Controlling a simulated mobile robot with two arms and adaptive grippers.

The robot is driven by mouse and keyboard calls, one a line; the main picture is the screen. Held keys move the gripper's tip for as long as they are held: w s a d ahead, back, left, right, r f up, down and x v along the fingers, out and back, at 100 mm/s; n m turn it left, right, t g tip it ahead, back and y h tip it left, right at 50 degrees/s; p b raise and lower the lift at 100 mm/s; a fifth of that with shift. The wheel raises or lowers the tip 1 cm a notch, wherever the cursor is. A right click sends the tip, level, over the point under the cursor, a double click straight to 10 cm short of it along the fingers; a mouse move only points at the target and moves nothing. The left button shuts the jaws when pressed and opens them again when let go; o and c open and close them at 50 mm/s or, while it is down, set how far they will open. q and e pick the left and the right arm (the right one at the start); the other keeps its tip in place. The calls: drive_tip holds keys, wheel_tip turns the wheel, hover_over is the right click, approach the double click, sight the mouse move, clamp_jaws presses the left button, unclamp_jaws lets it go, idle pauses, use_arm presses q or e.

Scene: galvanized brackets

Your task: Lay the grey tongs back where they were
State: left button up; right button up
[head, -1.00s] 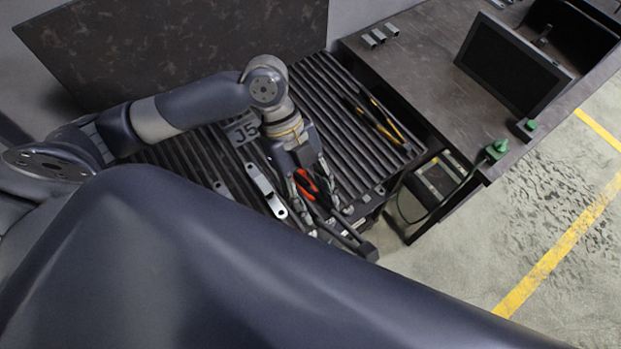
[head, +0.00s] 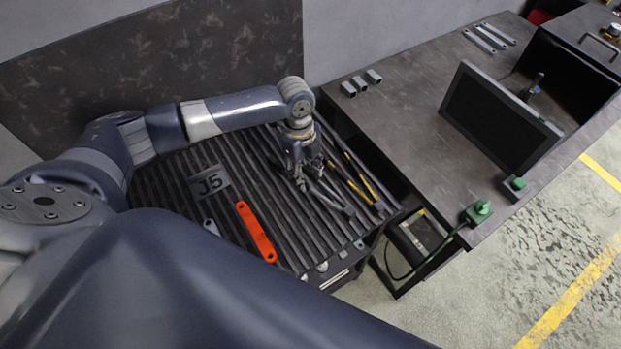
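The grey tongs (head: 332,198) are dark and long, with two arms. They are low over or on the dark slatted surface (head: 165,207), beside yellow-handled tongs (head: 361,184). Their front ends point toward the slatted surface's front right. My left gripper (head: 310,178) reaches down over their rear part, with one finger on each side, and looks shut on them. The gripper partly hides them, and I cannot tell whether they touch the slats. My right gripper is not in view.
An orange-red bar (head: 256,232) and a grey metal piece (head: 211,226) lie on the slats, near a J5 plate (head: 209,182). To the right a dark workbench (head: 405,110) carries a monitor (head: 497,118) and small brackets (head: 361,83). Slats left of the plate are clear.

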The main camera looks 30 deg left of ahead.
use_arm(q)
wheel_tip(320, 180, down, 6)
drive_tip(key=b, duration=0.6)
drive_tip(key=shift+s+a+b, duration=0.1)
drive_tip(key=shift+s+b, duration=0.05)
drive_tip(key=shift+b, duration=0.15)
drive_tip(key=shift+f+b, duration=0.3)
drive_tip(key=shift+f, duration=0.9)
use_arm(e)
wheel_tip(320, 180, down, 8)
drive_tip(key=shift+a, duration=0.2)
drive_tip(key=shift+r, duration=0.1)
use_arm(q)
drive_tip(key=o, duration=0.6)
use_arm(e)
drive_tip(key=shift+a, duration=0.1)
